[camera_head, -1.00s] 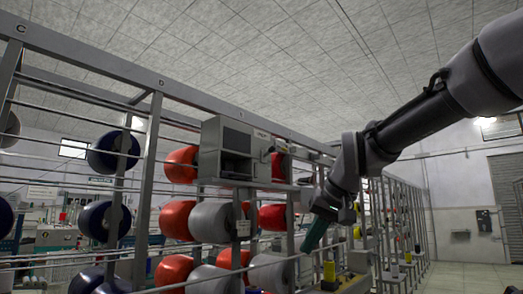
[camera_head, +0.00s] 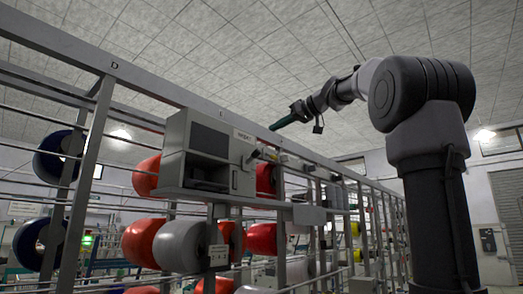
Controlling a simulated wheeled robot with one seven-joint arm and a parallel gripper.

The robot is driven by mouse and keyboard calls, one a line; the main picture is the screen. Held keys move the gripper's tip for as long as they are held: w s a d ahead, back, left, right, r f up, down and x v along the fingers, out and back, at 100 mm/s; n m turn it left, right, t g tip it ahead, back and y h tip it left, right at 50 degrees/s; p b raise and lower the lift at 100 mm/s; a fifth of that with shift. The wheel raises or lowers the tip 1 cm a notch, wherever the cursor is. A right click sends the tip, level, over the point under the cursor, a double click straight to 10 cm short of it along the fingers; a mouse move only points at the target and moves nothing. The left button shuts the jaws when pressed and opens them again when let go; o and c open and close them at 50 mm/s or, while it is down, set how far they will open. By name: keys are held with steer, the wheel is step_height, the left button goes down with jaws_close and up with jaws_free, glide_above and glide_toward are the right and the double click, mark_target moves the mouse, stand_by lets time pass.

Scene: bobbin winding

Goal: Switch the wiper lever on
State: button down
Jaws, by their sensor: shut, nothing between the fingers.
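A grey box unit (camera_head: 173,160) with a dark window and an open recess is mounted on the creel rack. A label is at the top of its right side face. My gripper (camera_head: 273,127) has teal fingers that are shut and empty. It points down and left, and in the picture its tip is just above the fittings. I cannot tell the depth gap between them.
Red spools (camera_head: 145,242) and a grey spool (camera_head: 181,246) hang below and around the box. Dark blue spools (camera_head: 55,157) hang at the left. Rack posts and horizontal rods surround the box. Open air is above the rack.

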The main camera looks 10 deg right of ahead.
steer(key=shift+w, duration=0.1)
glide_above(260, 151)
steer(key=x, duration=0.2)
steer(key=shift+w+a+f, duration=0.1)
steer(key=shift+f, duration=0.35)
steer(key=shift+w+a+f, duration=0.1)
steer(key=shift+f, duration=0.3)
steer(key=shift+s+d+f, duration=0.6)
steer(key=shift+s+f, duration=0.25)
steer(key=shift+f, duration=0.1)
steer(key=shift+d+f, duration=0.1)
steer(key=shift+f, duration=0.45)
steer(key=shift+s+f, duration=0.1)
